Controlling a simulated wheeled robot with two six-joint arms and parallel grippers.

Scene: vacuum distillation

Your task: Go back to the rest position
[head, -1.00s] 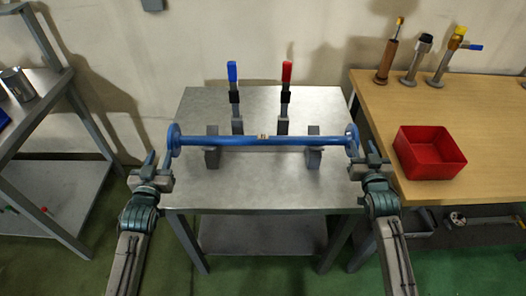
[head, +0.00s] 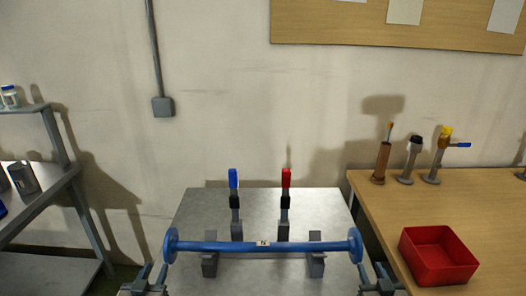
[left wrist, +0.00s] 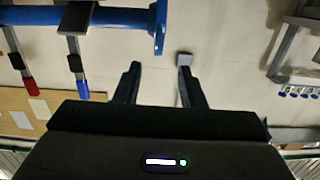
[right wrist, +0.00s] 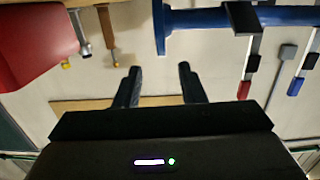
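A blue pipe with a flange at each end (head: 210,246) lies level across two grey supports on the metal table (head: 190,208). My left gripper (head: 152,272) is just outside the pipe's left flange, apart from it. In the left wrist view its fingers (left wrist: 158,75) are spread with nothing between them. My right gripper (head: 374,272) is just outside the right flange. In the right wrist view its fingers (right wrist: 159,72) are also spread and empty. The lower parts of both arms are out of the head view.
Clamps with a blue handle (head: 233,178) and a red handle (head: 286,177) stand behind the pipe. A red bin (head: 438,256) and several upright tools, including a brown one (head: 381,162), are on the wooden table (head: 375,205) at right. A metal shelf (head: 40,207) stands at left.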

